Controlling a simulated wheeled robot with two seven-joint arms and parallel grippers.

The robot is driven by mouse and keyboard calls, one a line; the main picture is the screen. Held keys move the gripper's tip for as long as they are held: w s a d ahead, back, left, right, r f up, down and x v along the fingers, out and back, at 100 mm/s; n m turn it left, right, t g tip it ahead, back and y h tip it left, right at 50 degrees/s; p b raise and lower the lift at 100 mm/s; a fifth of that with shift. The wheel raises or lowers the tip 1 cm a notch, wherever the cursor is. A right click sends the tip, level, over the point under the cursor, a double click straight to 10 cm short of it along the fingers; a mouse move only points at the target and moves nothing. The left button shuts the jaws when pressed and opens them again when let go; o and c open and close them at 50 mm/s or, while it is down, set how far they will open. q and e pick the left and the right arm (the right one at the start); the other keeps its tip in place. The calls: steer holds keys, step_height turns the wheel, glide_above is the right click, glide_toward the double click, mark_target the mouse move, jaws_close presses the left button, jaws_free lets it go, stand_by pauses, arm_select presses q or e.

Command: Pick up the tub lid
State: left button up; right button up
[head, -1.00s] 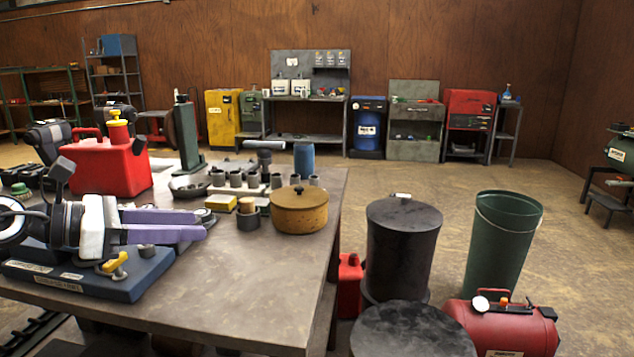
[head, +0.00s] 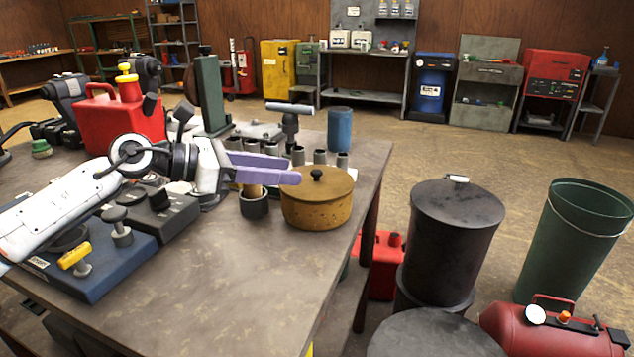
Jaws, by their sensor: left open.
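The mustard-coloured tub (head: 314,213) stands upright on the workbench near its right edge. Its round lid (head: 330,184) sits on top, with a small black knob (head: 316,174) at the centre. My left gripper (head: 294,170) has purple fingers, open and empty. They point right, and in the picture their tips end just left of the knob, over the lid's left rim. I cannot tell how high above the lid they are, and no contact is visible. My right gripper is out of view.
A dark cup (head: 254,206) stands left of the tub, under my fingers. Several grey sockets and a blue cylinder (head: 340,130) stand behind. A red can (head: 115,125) is at the left. The bench front (head: 250,290) is clear. A black drum (head: 455,230) stands on the floor right.

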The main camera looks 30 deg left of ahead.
mark_target(315, 171)
arm_select(q)
steer(key=shift+r+x, duration=0.15)
steer(key=shift+x, duration=0.55)
steer(key=shift+r+x, duration=0.15)
steer(key=shift+x, duration=0.55)
steer(key=shift+w+d+p, duration=0.2)
steer(key=shift+w+p, duration=0.25)
steer(key=shift+w, duration=0.1)
steer(key=shift+w+d+f, duration=0.1)
steer(key=shift+w+f, duration=0.1)
steer(key=shift+w+d+f, duration=0.25)
steer(key=shift+w+d, duration=0.05)
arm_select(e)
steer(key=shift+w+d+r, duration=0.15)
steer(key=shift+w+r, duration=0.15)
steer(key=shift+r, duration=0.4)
arm_select(q)
steer(key=shift+c, duration=0.5)
jaws_close()
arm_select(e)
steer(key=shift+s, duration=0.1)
